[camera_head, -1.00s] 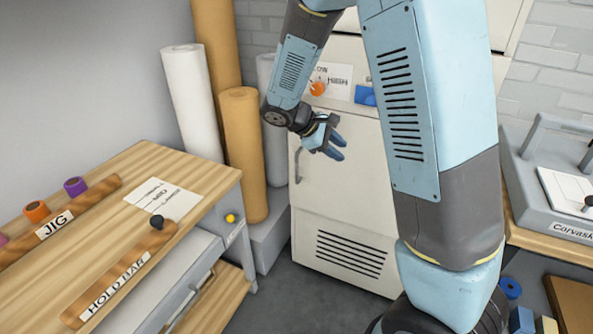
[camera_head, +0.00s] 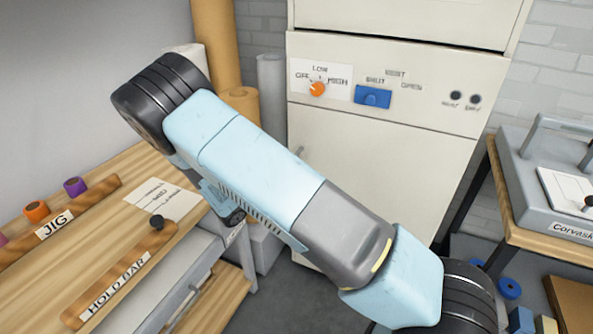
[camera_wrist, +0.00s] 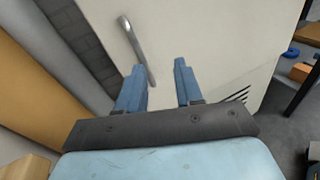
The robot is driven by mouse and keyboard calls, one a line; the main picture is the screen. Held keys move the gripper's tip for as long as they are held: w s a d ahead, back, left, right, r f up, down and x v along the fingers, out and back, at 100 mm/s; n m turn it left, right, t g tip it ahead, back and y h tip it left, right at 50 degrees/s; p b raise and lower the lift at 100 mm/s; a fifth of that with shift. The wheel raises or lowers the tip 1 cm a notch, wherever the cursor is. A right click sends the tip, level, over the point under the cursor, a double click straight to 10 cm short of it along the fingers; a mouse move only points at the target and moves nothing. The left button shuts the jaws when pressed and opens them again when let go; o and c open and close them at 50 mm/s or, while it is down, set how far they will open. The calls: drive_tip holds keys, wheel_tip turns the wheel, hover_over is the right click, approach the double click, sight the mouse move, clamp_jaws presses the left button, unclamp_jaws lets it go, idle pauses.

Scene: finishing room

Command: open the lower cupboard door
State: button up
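The lower cupboard door (camera_head: 385,175) is a cream panel under the control strip; it looks shut, and my arm hides part of it. Its grey bar handle (camera_wrist: 135,45) shows near the door's left edge in the wrist view; only its top end (camera_head: 299,152) shows in the head view. My gripper (camera_wrist: 160,78) has its two blue fingers apart, pointing at the door. The handle's lower end appears between the fingertips, close to the left finger; I cannot tell whether it touches. In the head view the fingers are hidden behind my arm.
Above the door are an orange knob (camera_head: 317,89) and a blue vent slider (camera_head: 373,97). Paper rolls (camera_head: 272,85) stand left of the cupboard. A wooden bench (camera_head: 90,240) is at left; a bench with a grey press (camera_head: 545,180) is at right.

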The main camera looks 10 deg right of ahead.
drive_tip(key=a+f+n+t+y, duration=0.1)
drive_tip(key=a+f+n+t, duration=0.2)
drive_tip(key=x, duration=1.4)
drive_tip(key=shift+f, duration=0.35)
drive_tip(key=shift+c, duration=0.3)
clamp_jaws()
